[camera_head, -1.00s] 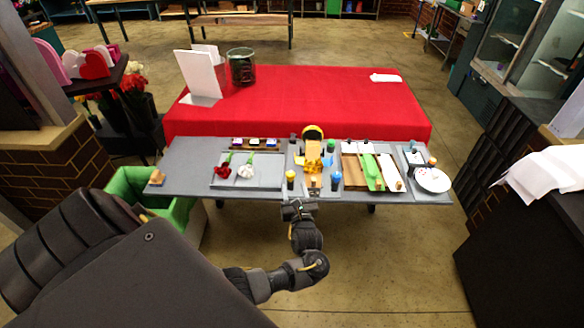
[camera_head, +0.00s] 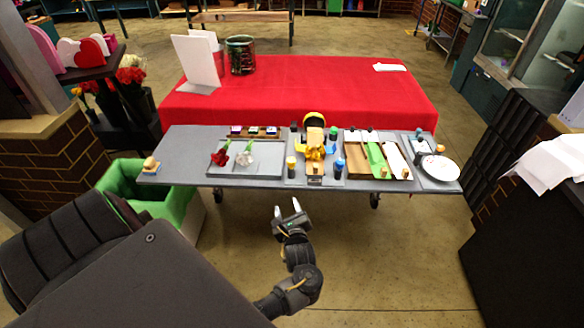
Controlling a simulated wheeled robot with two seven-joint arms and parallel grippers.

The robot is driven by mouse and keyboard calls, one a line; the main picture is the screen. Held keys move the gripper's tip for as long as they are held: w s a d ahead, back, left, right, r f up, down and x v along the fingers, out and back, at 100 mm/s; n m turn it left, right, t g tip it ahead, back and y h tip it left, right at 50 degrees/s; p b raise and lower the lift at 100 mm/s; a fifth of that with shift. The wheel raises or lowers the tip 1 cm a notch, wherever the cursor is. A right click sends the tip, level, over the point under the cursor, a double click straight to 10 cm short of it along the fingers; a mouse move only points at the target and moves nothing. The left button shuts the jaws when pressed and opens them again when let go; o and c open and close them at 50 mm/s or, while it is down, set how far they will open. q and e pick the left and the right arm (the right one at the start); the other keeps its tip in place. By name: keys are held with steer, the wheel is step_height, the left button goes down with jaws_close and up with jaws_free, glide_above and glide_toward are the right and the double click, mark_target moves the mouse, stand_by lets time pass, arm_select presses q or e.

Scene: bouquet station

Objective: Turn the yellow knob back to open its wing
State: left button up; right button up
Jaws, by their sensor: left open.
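The yellow knob (camera_head: 291,162) is a yellow cap on a short post at the front left corner of the wrapping station (camera_head: 314,169). In the station's middle stands a yellow and tan bundle (camera_head: 315,143), with small coloured flaps beside it; which flap is the yellow knob's wing, and how it is turned, I cannot tell. A blue knob (camera_head: 338,164) is at the front right, a green knob (camera_head: 333,132) at the back right. My left gripper (camera_head: 288,208) is open and empty, in front of the table edge, below the yellow knob in the picture and apart from it. My right gripper is not in view.
The grey table (camera_head: 190,150) also carries a tray with a red flower (camera_head: 221,154) and a white flower (camera_head: 244,157), coloured strips (camera_head: 376,154) and a white plate (camera_head: 440,168). A green-lined bin (camera_head: 178,205) stands at the left. The floor before the table is clear.

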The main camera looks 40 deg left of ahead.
arm_select(q)
steer(key=a+f+n+b, duration=0.1)
steer(key=n+b, duration=0.1)
steer(key=n, duration=0.4)
steer(key=n+t+h+b, duration=0.25)
steer(key=n+t, duration=0.25)
steer(key=n, duration=1.7)
glide_toward(290, 165)
steer(key=shift+m, duration=0.3)
steer(key=p+x, duration=0.2)
steer(key=x, duration=0.9)
steer(key=shift+w+a, duration=0.1)
steer(key=shift+w, duration=0.25)
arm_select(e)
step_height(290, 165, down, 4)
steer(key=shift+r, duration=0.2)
